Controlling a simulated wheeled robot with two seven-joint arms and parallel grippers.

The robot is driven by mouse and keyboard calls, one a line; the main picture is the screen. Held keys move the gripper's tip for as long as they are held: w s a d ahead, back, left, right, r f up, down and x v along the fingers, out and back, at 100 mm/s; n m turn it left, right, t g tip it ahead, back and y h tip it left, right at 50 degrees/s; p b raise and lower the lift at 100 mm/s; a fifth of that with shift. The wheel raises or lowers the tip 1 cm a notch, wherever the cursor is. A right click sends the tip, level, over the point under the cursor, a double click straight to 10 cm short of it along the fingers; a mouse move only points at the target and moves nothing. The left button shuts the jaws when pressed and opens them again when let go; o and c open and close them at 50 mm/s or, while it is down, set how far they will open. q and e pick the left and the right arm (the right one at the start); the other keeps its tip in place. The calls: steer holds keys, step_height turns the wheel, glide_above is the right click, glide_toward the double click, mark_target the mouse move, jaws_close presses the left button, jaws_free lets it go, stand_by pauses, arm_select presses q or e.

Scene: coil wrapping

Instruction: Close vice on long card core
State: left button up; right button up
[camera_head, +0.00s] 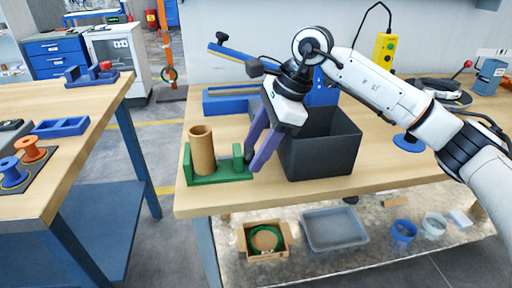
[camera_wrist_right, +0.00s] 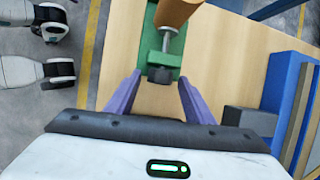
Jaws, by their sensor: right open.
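The card core (camera_head: 202,150) is a brown tube standing upright in the green vice (camera_head: 222,179) near the front left corner of the bench. In the right wrist view the core (camera_wrist_right: 176,12) shows at the top edge, with the green vice (camera_wrist_right: 152,45) below it. The vice's screw ends in a dark knob (camera_wrist_right: 161,74). My right gripper (camera_head: 254,162) has purple fingers pointing down at the vice's right end. In the right wrist view the gripper (camera_wrist_right: 160,82) is open, with the knob between its fingertips and gaps on both sides. My left gripper is out of view.
A black open bin (camera_head: 322,160) stands just right of the gripper. A blue device (camera_head: 225,103) lies behind. A second table (camera_head: 85,98) at the left holds spools and blue trays. The bench's front edge is close to the vice.

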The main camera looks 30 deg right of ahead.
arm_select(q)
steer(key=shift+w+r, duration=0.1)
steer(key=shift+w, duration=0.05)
arm_select(e)
steer(key=shift+c, duration=0.2)
steer(key=c, duration=1)
steer(key=shift+r+p, duration=0.25)
steer(key=shift+p, duration=0.25)
steer(key=g+p, duration=0.1)
steer(key=p, duration=0.1)
steer(key=g+p, duration=0.1)
steer(key=p, duration=0.1)
steer(key=shift+w+r+y, duration=0.15)
steer(key=shift+w+y, duration=0.1)
steer(key=shift+y, duration=0.05)
steer(key=shift+w+d+f+m+g+p, duration=0.1)
steer(key=shift+w+f+m+g+p, duration=0.1)
steer(key=shift+m+g+p, duration=0.35)
steer(key=shift+f+g+p, duration=0.1)
steer(key=shift+g+p, duration=0.2)
steer(key=shift+g, duration=0.05)
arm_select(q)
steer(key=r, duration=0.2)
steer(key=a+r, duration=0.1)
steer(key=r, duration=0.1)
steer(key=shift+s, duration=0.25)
arm_select(e)
steer(key=shift+y, duration=0.3)
steer(key=shift+f, duration=0.1)
